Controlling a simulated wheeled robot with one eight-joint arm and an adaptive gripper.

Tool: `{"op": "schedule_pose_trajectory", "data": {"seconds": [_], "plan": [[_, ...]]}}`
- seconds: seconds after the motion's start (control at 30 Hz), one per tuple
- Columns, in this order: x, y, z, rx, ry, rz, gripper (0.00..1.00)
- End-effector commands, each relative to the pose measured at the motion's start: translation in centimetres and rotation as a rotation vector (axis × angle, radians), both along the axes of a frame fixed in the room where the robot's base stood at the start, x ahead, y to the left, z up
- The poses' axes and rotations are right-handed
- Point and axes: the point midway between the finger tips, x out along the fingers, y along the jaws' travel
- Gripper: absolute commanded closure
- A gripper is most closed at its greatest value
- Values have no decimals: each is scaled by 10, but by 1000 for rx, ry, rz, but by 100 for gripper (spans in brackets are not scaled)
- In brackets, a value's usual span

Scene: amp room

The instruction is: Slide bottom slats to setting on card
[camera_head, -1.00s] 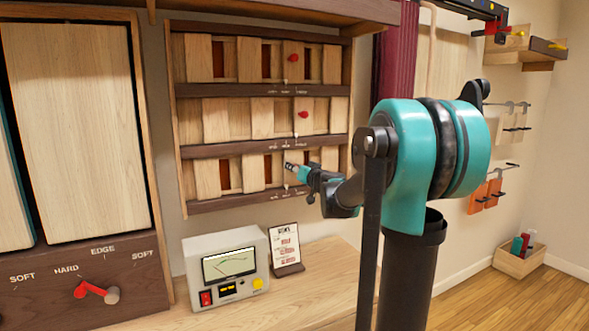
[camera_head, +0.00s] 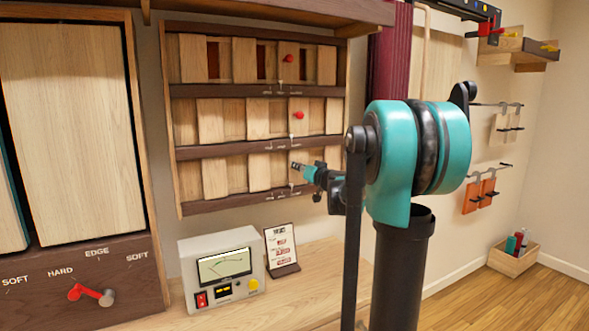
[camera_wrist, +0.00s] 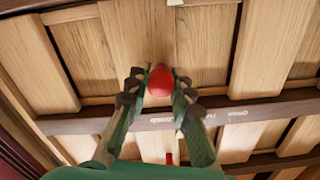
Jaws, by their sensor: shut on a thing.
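The bottom slats (camera_head: 215,179) are pale wood boards in the lowest row of the wall panel. No dark red gap shows between them; narrow wood strips do. My gripper (camera_head: 298,167) is at the right part of this row. In the wrist view its fingers (camera_wrist: 160,90) are closed around a red knob (camera_wrist: 160,80) in front of a slat. In the head view the gripper hides that knob. A small pale pointer (camera_head: 291,187) hangs below it by marks too small to read. The card (camera_head: 282,248) stands on the bench; its red and dark lines are unreadable.
Middle slats (camera_head: 210,121) and top slats (camera_head: 195,57), each with a red knob, are above; the top row shows dark red gaps. A white meter box (camera_head: 222,270) stands left of the card. A large panel with a red lever (camera_head: 75,292) is at left.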

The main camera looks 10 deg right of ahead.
Motion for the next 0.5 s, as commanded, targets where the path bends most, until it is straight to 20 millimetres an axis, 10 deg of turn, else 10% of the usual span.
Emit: {"op": "schedule_pose_trajectory", "data": {"seconds": [0.13,0.17,0.3,0.5], "plan": [[1,-4,1,0,-1,-11,100],[2,-5,1,0,0,-12,76],[1,-4,1,0,-1,-11,58],[1,-3,1,0,-1,-8,56]]}}
